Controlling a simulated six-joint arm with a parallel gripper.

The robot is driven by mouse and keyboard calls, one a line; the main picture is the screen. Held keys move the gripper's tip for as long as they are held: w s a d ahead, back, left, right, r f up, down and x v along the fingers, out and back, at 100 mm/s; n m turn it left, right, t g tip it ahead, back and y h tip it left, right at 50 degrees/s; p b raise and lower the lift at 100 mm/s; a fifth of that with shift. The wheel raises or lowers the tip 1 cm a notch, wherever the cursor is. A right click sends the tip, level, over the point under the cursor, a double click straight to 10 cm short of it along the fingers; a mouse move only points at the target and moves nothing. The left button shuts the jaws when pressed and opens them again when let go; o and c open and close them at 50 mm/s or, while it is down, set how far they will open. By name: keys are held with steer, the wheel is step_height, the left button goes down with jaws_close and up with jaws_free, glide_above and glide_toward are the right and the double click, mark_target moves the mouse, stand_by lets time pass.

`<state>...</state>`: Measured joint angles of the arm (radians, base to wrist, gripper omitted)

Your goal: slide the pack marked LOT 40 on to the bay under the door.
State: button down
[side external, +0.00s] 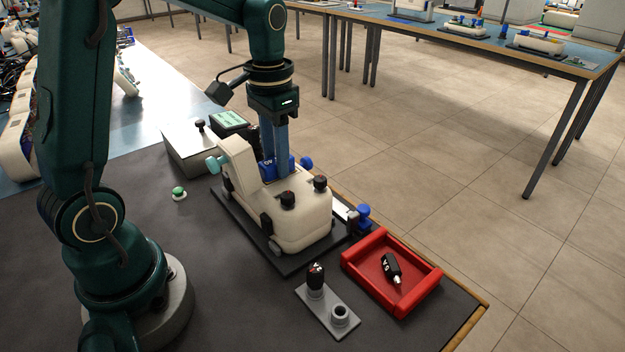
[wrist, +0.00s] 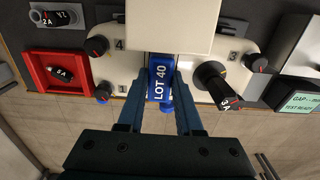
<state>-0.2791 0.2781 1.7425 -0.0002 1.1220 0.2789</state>
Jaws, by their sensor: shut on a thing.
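The blue pack marked LOT 40 (wrist: 160,82) lies between my fingers in the wrist view, its label facing up. My gripper (wrist: 161,92) is shut on it from both sides. In the side view my gripper (side external: 275,155) points down at the cream monitor (side external: 300,222), and a bit of the blue pack (side external: 266,171) shows beside the fingers. A pale flat panel (wrist: 170,28), perhaps the door, is just beyond the pack's far end in the wrist view. The bay under it is hidden. I cannot tell whether the pack reaches under the panel.
Black knobs (side external: 287,200) stand up on the monitor, close to my fingers. A red tray (side external: 425,288) holds a black piece. A grey holder (side external: 318,322) carries an upright black-topped piece. A grey box with a green screen (side external: 230,118) stands behind.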

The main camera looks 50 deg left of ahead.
steer(key=shift+f, duration=0.1)
steer(key=c, duration=0.5)
jaws_free()
step_height(320, 180, up, 4)
steer(key=shift+r, duration=0.1)
steer(key=shift+d+r, duration=0.1)
steer(key=shift+r, duration=0.5)
steer(key=s+d+r+n+t, duration=0.3)
steer(key=s+d+r+t, duration=0.1)
steer(key=s+d+r, duration=0.15)
steer(key=s+d+f+m+t, duration=0.1)
steer(key=s+d+f+m, duration=0.1)
steer(key=s+f, duration=0.3)
steer(key=shift+s+f+m+t, duration=0.3)
steer(key=shift+s+f+m, duration=0.05)
steer(key=shift+f+m, duration=0.15)
